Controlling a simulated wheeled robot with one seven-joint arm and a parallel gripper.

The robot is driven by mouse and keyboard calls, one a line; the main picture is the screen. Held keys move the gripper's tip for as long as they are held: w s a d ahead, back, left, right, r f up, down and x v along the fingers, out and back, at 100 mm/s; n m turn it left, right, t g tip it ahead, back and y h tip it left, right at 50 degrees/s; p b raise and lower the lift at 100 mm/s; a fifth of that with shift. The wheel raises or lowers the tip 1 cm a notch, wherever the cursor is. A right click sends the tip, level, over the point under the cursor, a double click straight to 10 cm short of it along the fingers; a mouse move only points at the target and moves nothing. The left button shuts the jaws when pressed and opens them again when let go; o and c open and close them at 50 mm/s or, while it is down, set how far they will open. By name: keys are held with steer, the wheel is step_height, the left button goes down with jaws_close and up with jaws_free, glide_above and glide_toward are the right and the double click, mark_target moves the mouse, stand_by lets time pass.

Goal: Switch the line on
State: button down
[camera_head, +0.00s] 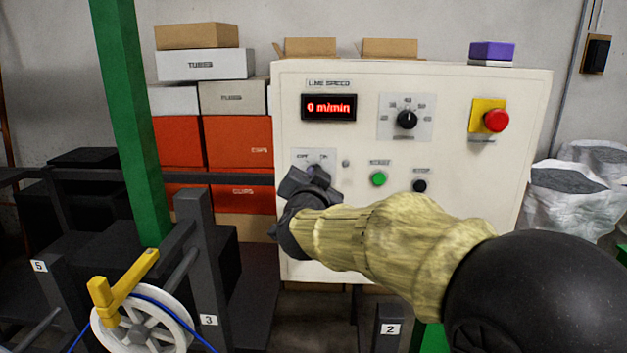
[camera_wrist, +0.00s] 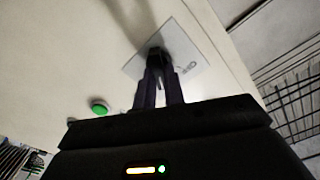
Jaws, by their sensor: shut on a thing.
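A cream control panel (camera_head: 450,100) stands in front of me. Its display (camera_head: 329,107) reads "0 m/min" under the label "LINE SPEED". The off/on switch plate (camera_head: 327,157) is at the panel's lower left, partly hidden by my gripper (camera_head: 314,174). In the wrist view my gripper (camera_wrist: 161,68) has its fingers closed on the dark switch knob (camera_wrist: 158,51) at the middle of its plate (camera_wrist: 190,60). The knob's exact angle is hard to make out. A green button (camera_head: 379,179) sits to the right of the switch; it also shows in the wrist view (camera_wrist: 99,107).
A black speed dial (camera_head: 406,120), a red emergency button (camera_head: 496,121) and a black button (camera_head: 420,186) are also on the panel. A green post (camera_head: 133,120) and a white reel (camera_head: 145,325) with blue cable stand at left. Boxes (camera_head: 205,65) are stacked behind.

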steer(key=c, duration=1.5)
jaws_free()
steer(key=s+b, duration=0.1)
steer(key=s, duration=1)
steer(key=s+b, duration=0.1)
steer(key=s, duration=0.5)
steer(key=shift+s+a+b, duration=0.25)
steer(key=shift+a+b, duration=0.1)
steer(key=shift+w+f, duration=0.1)
steer(key=shift+f, duration=0.05)
